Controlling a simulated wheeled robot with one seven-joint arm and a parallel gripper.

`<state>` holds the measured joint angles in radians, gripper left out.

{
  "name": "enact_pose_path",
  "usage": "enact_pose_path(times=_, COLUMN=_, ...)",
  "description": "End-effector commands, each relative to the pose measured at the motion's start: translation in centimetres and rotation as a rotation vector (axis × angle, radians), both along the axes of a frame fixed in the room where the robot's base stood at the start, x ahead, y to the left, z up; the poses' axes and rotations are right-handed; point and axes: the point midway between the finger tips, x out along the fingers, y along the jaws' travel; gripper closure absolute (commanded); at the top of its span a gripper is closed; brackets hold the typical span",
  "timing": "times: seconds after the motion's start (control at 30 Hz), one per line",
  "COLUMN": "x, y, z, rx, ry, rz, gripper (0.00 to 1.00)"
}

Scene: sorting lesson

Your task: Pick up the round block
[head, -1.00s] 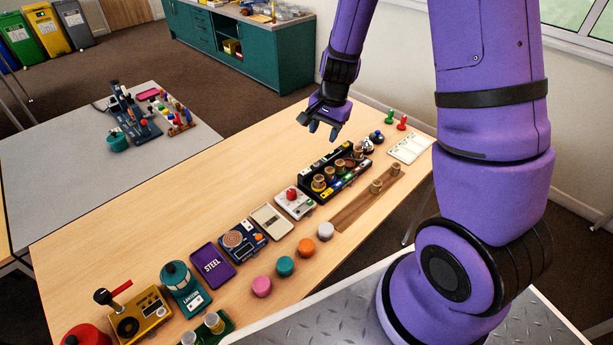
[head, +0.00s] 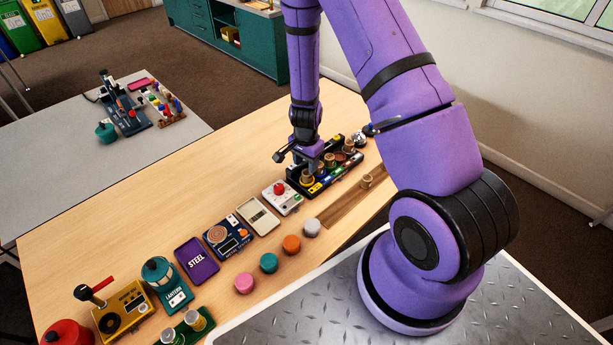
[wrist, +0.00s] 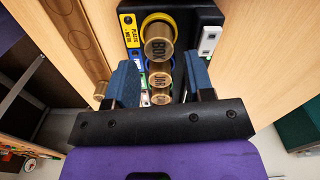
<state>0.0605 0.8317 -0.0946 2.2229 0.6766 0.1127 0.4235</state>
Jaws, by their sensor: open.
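Several round wooden blocks with lettered tops stand in a black sorting rack (head: 322,192). Two smaller-looking ones (wrist: 160,80) lie in line between my fingers. Another round wooden block (head: 367,181) stands on the wooden grooved board (head: 343,207). Which block the task means cannot be told. My gripper (head: 308,170) is over the near end of the rack, pointing down, its fingers open (wrist: 162,66) and apart. Contact with a block cannot be made out.
A white box with a red knob (head: 280,194) stands close to the rack's near end. White (head: 312,227), orange (head: 291,244), teal (head: 268,263) and pink (head: 244,284) round pieces line the table's near side.

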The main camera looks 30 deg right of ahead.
Motion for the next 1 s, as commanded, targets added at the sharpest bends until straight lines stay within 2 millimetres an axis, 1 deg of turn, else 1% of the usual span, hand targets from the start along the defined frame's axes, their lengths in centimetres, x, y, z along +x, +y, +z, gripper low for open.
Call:
enact_pose_path(times=0.17, x=-0.1, y=-0.1, z=-0.9, rx=0.001, ry=0.001, rz=-0.001, gripper=0.52)
enact_pose_path(times=0.4, x=-0.2, y=-0.1, z=-3.9, rx=0.002, ry=0.003, rz=0.0, gripper=0.52)
enact_pose_path(times=0.53, x=-0.1, y=-0.1, z=-5.1, rx=0.001, ry=0.001, rz=0.0, gripper=0.52)
enact_pose_path(times=0.67, x=-0.1, y=-0.1, z=-5.6, rx=0.0, ry=-0.001, rz=0.0, gripper=0.52)
enact_pose_path(times=0.87, x=-0.1, y=-0.1, z=-5.6, rx=0.0, ry=-0.001, rz=0.001, gripper=0.52)
enact_pose_path(times=0.97, x=-0.1, y=-0.1, z=-5.6, rx=0.0, ry=-0.001, rz=0.001, gripper=0.72)
enact_pose_path(times=1.0, x=-0.1, y=-0.1, z=-5.6, rx=0.0, ry=-0.001, rz=0.001, gripper=0.81)
